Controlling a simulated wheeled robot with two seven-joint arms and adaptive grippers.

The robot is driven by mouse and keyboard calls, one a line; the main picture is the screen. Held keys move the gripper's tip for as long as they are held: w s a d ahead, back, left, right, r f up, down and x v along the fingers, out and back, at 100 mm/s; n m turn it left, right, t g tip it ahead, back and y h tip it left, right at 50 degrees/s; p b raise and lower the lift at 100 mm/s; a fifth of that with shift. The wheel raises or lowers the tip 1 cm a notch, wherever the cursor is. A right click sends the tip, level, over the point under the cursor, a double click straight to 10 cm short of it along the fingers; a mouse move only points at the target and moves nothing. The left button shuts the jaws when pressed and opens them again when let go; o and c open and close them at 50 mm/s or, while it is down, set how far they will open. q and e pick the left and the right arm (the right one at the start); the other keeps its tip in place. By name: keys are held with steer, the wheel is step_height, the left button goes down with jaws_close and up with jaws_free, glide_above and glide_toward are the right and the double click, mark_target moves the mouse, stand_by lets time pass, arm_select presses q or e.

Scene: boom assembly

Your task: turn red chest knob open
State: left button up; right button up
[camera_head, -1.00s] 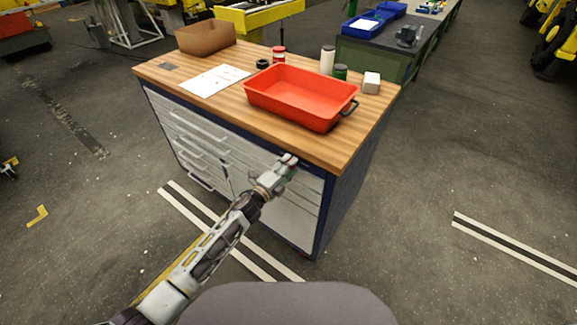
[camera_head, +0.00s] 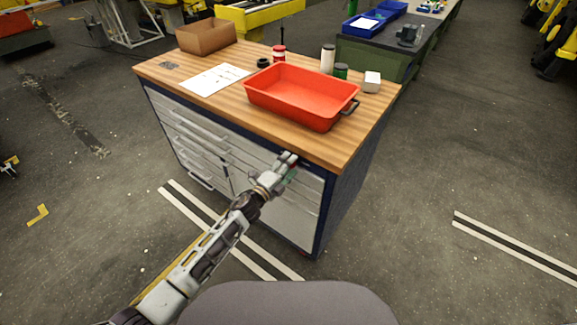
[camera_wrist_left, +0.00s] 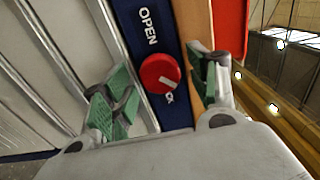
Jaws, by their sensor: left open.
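The chest (camera_head: 320,210) is a cabinet with a wooden top, a dark blue frame and grey drawers. In the left wrist view, the red knob (camera_wrist_left: 160,74) with a pale mark sits on the blue strip (camera_wrist_left: 148,30), beside the white word OPEN (camera_wrist_left: 148,26). My left gripper (camera_head: 287,163) is at the chest's upper front edge in the head view. It is open, with one green-padded finger on each side of the knob in the wrist view. Gaps show between fingers and knob. The knob is hidden in the head view. My right gripper is not in view.
On the chest top stand a red tray (camera_head: 300,97), a brown box (camera_head: 206,37), a paper sheet (camera_head: 215,79), a white bottle (camera_head: 327,60) and small items. The top overhangs close above my left gripper. The floor on the right is clear.

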arm_select(q)
steer(key=v, duration=1.2)
stand_by(0.4)
steer(key=shift+w+d, duration=0.1)
stand_by(0.5)
